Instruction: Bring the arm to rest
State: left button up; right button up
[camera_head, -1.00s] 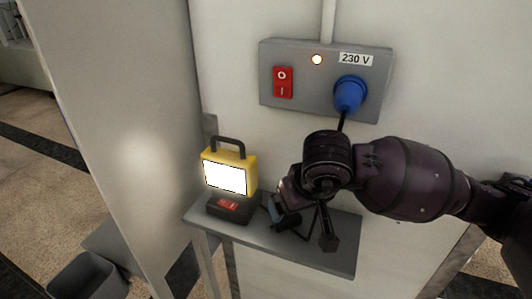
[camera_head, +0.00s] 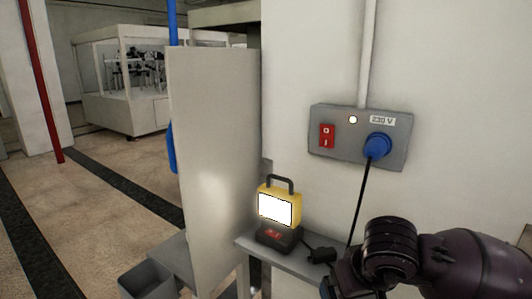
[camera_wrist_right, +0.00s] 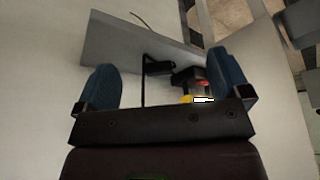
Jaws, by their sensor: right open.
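My right arm comes in at the lower right of the head view, its gripper (camera_head: 335,290) mostly cut off by the bottom edge. In the right wrist view the right gripper (camera_wrist_right: 165,88) is open, its two blue fingers wide apart with nothing held between them. Beyond the fingers, apart from them, are the grey shelf (camera_wrist_right: 120,40), a black adapter (camera_wrist_right: 158,67) and part of the yellow lamp (camera_wrist_right: 185,100). In the head view the lamp (camera_head: 275,209) stands upright and lit on the shelf (camera_head: 310,267). My left gripper is not in view.
A grey 230 V box (camera_head: 342,152) on the wall has a red switch (camera_head: 327,136), a lit indicator and a blue plug (camera_head: 379,146) seated in it. The plug's black cable hangs down close to my right arm. A grey bin (camera_head: 148,281) stands at the lower left beside a panel (camera_head: 215,150).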

jog(key=s+a+f+m+g+y, duration=0.1)
jog(key=s+a+m+g+y, duration=0.65)
jog(key=a+m+y, duration=0.6)
jog(key=w+d+m+t+y, duration=0.15)
jog(key=d+m+t, duration=0.25)
jog(key=m+t, duration=0.5)
jog(key=w+d+m+t+y, duration=0.1)
jog(key=d+m+t+y, duration=0.35)
jog(key=m, duration=0.95)
jog(key=w+d+f+m+t+h, duration=0.1)
jog(key=d+f+m+t+h, duration=0.35)
jog(key=m+h, duration=0.4)
jog(key=w+d+f+m+t+h, duration=0.1)
jog(key=d+f+m+t+h, duration=0.35)
jog(key=m, duration=0.65)
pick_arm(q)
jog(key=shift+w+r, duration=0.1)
pick_arm(e)
jog(key=s+d+f+m+g+h, duration=0.3)
jog(key=s+f+m, duration=0.3)
jog(key=f+m, duration=0.2)
jog(key=s+d+f+m+g+h, duration=0.4)
jog(key=s+d+f+m, duration=0.1)
jog(key=f+m, duration=0.4)
jog(key=shift+s+f+g, duration=0.4)
jog(key=shift+f, duration=0.2)
